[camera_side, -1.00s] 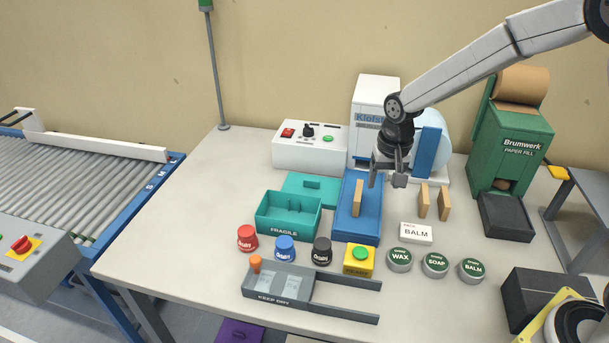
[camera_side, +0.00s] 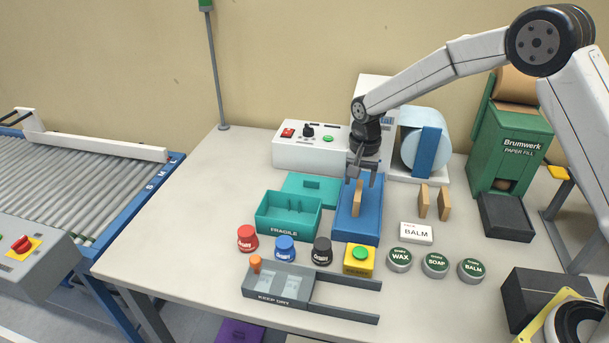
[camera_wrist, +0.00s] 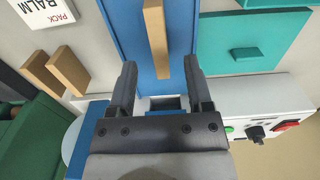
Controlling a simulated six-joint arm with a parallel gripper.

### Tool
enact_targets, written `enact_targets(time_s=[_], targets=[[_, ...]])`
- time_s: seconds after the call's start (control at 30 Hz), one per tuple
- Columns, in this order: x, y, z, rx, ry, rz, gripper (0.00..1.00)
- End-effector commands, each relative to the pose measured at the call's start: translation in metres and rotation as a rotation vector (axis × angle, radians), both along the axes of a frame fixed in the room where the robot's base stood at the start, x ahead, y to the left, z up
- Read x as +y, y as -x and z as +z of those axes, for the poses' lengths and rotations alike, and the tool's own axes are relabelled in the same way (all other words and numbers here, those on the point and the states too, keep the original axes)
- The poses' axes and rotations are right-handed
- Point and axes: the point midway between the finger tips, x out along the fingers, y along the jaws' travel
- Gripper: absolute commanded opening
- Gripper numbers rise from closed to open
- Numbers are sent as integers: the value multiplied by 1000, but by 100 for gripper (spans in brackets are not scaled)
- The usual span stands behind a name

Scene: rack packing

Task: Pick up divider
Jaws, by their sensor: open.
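A tan divider (camera_side: 357,198) stands upright on the blue tray (camera_side: 366,228) in the side view. In the wrist view the same divider (camera_wrist: 157,38) lies ahead of my gripper, roughly in line with the gap between the fingers. My gripper (camera_side: 361,183) is open and empty, just above and behind the divider; in the wrist view its two fingers (camera_wrist: 160,75) are spread apart. Two more tan dividers, one (camera_side: 423,200) and another (camera_side: 444,204), stand on the table to the right of the tray.
A teal FRAGILE box (camera_side: 289,232) and its lid (camera_side: 296,186) are left of the tray. A white control box (camera_side: 300,158) stands behind. A BALM pack (camera_side: 416,234), a yellow button box (camera_side: 358,268) and several round tins and caps sit in front.

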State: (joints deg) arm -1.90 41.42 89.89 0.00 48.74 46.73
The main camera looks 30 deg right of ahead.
Motion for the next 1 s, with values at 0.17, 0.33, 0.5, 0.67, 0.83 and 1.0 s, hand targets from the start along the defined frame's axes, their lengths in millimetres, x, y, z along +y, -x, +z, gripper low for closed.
enact_targets(time_s=[0.17, 0.33, 0.5, 0.67, 0.83, 1.0], targets=[[0, 0, -6, -1, 0, 1, 65], [0, 1, -9, 0, 0, 1, 65], [1, 2, -24, 1, 0, 1, 65], [2, 3, -43, 1, 0, 1, 65], [2, 2, -56, -1, 0, 1, 65], [2, 2, -58, -3, 0, 1, 65]])
